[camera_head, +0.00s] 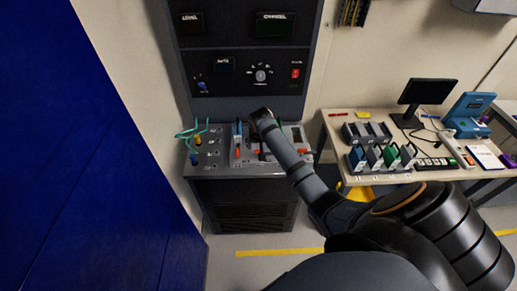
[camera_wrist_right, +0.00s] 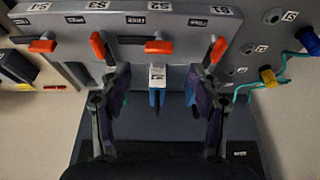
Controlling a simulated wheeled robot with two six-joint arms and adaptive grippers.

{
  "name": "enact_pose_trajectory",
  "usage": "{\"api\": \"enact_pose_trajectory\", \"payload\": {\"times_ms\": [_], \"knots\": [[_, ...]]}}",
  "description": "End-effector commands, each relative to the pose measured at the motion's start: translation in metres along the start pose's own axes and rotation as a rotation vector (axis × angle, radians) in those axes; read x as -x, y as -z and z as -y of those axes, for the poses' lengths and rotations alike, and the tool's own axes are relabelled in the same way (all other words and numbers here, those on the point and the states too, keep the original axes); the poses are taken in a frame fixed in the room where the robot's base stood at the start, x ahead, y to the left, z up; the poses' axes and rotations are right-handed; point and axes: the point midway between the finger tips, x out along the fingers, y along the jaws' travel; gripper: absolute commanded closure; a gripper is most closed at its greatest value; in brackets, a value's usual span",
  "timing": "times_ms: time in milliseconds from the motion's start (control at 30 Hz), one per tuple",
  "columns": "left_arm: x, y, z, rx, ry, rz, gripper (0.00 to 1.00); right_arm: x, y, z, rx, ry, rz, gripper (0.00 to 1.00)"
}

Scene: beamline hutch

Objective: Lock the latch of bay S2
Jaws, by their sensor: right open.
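A row of orange latch handles runs along the sloped front of the grey bay rack (camera_head: 245,160). Through the right wrist camera, upside down, the handle I take for S2 (camera_wrist_right: 158,46) lies sideways between my fingertips. Its neighbours on both sides (camera_wrist_right: 97,45) (camera_wrist_right: 215,50) stand nearly upright; the far-left handle (camera_wrist_right: 42,46) lies sideways. A blue-and-white module (camera_wrist_right: 157,85) sits in line with the S2 handle. My right gripper (camera_wrist_right: 160,68) is open around that column, apparently touching nothing. In the head view my right arm hides part of the rack. My left gripper is out of view.
Left of the rack, a panel (camera_head: 207,148) carries teal cables and yellow and blue plugs. A tall control cabinet (camera_head: 240,85) stands behind. A bench (camera_head: 338,126) at right holds modules and a monitor (camera_head: 424,93). A blue wall (camera_head: 90,180) fills the left.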

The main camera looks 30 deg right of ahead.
Motion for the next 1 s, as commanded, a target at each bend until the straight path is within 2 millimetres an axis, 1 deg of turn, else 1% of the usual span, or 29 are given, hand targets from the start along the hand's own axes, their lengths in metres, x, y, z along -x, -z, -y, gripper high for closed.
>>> {"api": "enact_pose_trajectory", "payload": {"times_ms": [33,100,200,300,467,700,767,1000], "knots": [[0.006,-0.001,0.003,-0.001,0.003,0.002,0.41,-0.009,0.000,0.000,0.000,-0.001,0.005,0.38],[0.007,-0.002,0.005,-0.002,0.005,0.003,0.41,-0.025,0.000,0.000,-0.001,-0.002,0.003,0.38],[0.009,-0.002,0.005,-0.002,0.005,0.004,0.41,-0.043,0.000,0.000,0.000,-0.002,0.002,0.38],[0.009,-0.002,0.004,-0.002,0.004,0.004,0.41,-0.056,0.000,0.000,0.000,-0.001,0.001,0.38],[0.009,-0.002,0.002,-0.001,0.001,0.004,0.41,-0.065,0.000,0.000,0.001,0.000,0.000,0.38],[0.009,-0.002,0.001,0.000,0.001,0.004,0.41,-0.066,0.000,0.000,0.002,0.000,-0.001,0.38],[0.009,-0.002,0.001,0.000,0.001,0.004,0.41,-0.066,0.000,0.000,0.001,0.000,-0.001,0.45],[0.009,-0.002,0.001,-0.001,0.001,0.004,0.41,-0.066,0.000,0.000,0.001,0.000,-0.001,0.77]]}}
